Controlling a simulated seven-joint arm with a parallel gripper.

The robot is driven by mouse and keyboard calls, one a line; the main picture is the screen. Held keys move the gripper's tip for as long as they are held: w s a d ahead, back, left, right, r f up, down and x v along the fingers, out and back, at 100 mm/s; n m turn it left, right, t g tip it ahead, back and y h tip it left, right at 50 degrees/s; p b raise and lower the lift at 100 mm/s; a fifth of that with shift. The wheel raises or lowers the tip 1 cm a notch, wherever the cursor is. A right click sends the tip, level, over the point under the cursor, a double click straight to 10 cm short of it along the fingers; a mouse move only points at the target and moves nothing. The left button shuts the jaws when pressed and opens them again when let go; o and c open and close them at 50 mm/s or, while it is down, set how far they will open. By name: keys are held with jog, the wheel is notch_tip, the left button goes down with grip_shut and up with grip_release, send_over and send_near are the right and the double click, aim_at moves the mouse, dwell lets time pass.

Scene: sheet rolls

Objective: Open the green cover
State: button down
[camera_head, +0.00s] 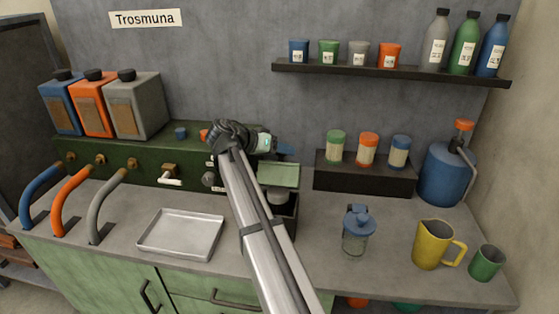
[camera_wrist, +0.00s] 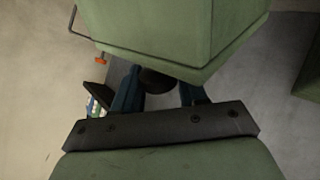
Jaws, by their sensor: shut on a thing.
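The green cover (camera_head: 279,175) is a pale green panel at the centre of the head view. It is raised over a dark box (camera_head: 291,222), and a grey round thing (camera_head: 277,194) shows beneath it. My gripper (camera_head: 284,151) is at the cover's upper edge, partly hidden by my own arm. In the wrist view, my gripper's blue fingers (camera_wrist: 158,92) are either side of a dark round piece (camera_wrist: 157,80), close under a large green block. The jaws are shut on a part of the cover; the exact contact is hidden.
A metal tray (camera_head: 180,234) lies left of the box. A blue-lidded jar (camera_head: 357,232), a yellow jug (camera_head: 436,245) and a green cup (camera_head: 486,262) stand at right. Behind is a dark green panel with several knobs (camera_head: 132,164). A dark rack (camera_head: 365,180) holds small jars.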

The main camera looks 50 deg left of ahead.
jog(key=w+a+f+n+g+h, duration=0.4)
jog(key=w+a+f+g, duration=0.1)
jog(key=w+a, duration=0.3)
jog(key=shift+w+a+f+g+h, duration=0.15)
jog(key=shift+f+g+h, duration=0.2)
jog(key=shift+f, duration=0.55)
jog(key=c, duration=1.1)
grip_release()
jog(key=o, duration=0.4)
jog(key=shift+w+r, duration=0.1)
jog(key=shift+r, duration=0.1)
